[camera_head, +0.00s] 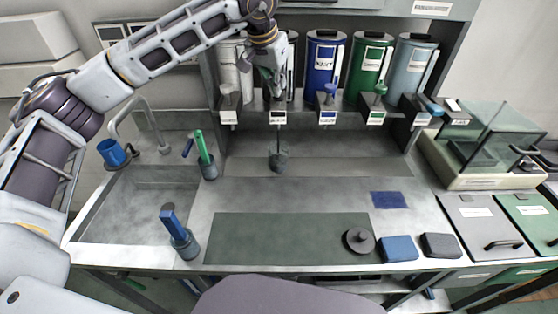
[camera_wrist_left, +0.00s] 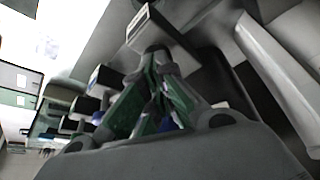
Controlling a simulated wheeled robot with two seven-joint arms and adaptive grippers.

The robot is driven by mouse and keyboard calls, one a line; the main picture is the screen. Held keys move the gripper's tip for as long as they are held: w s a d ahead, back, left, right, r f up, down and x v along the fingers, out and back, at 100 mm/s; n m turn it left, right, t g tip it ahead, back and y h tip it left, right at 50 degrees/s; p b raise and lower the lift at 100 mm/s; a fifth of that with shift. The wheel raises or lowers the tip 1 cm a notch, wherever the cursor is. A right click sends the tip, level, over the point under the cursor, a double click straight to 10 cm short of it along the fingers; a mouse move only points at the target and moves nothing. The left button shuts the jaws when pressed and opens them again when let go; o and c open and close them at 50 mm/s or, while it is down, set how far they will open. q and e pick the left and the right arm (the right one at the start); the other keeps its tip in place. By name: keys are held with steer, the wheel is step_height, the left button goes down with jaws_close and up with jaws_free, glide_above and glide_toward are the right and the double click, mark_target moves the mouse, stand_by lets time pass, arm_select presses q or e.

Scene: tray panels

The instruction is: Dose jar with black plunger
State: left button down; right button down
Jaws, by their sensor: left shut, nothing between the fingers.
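My left gripper (camera_head: 276,92) is shut and empty, reaching down in front of the second dispenser from the left. That dispenser (camera_head: 292,66) is dark and mostly hidden behind the gripper and wrist. I cannot tell whether the fingers touch the black plunger, which the gripper hides. A small dark grey jar (camera_head: 279,158) stands on the counter below this outlet. My right gripper is not in view.
White (camera_head: 230,66), blue (camera_head: 324,66), green (camera_head: 370,70) and light-blue (camera_head: 412,70) dispensers stand in the same row. A glass-sided balance (camera_head: 485,145) is at the right. A sink (camera_head: 135,215) is at the left. The dark green mat (camera_head: 275,238) is largely clear.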

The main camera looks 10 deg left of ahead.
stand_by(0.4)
arm_select(q)
steer(key=shift+r+p, duration=1.45)
steer(key=shift+r, duration=0.45)
steer(key=shift+r, duration=0.15)
steer(key=shift+r+p, duration=2.2)
steer(key=shift+r, duration=0.65)
